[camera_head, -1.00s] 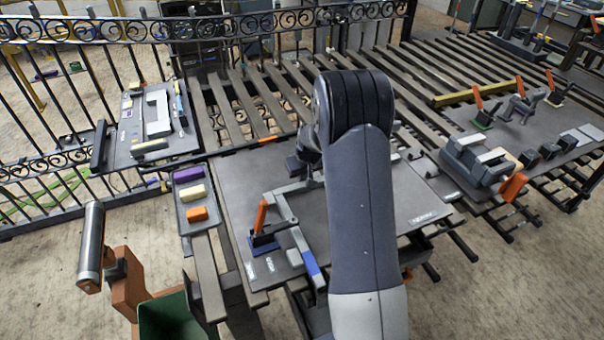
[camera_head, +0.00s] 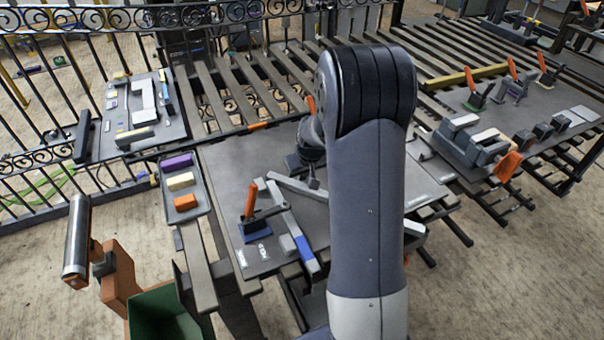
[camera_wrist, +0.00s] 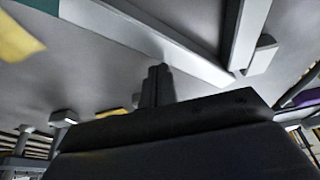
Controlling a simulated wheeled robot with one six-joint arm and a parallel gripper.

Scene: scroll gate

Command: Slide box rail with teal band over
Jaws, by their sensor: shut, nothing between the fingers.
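In the wrist view, a pale box rail (camera_wrist: 150,35) runs diagonally across the grey plate, with a teal band (camera_wrist: 38,4) at its upper left end. My gripper (camera_wrist: 157,72) is shut and empty, its fingertips just below the rail in the picture; I cannot tell whether they touch it. In the head view, a pale grey bar (camera_head: 297,188) lies across the central plate (camera_head: 230,165), partly behind my arm; no teal band shows there. My fingertips are hidden behind my arm in the head view.
On the central plate, an orange-handled lever (camera_head: 250,200) stands beside a rail with a blue band (camera_head: 304,247). A tray (camera_head: 166,205) with purple, cream and orange blocks is left of it. A clamp-like fixture (camera_head: 470,150) and more levers stand right.

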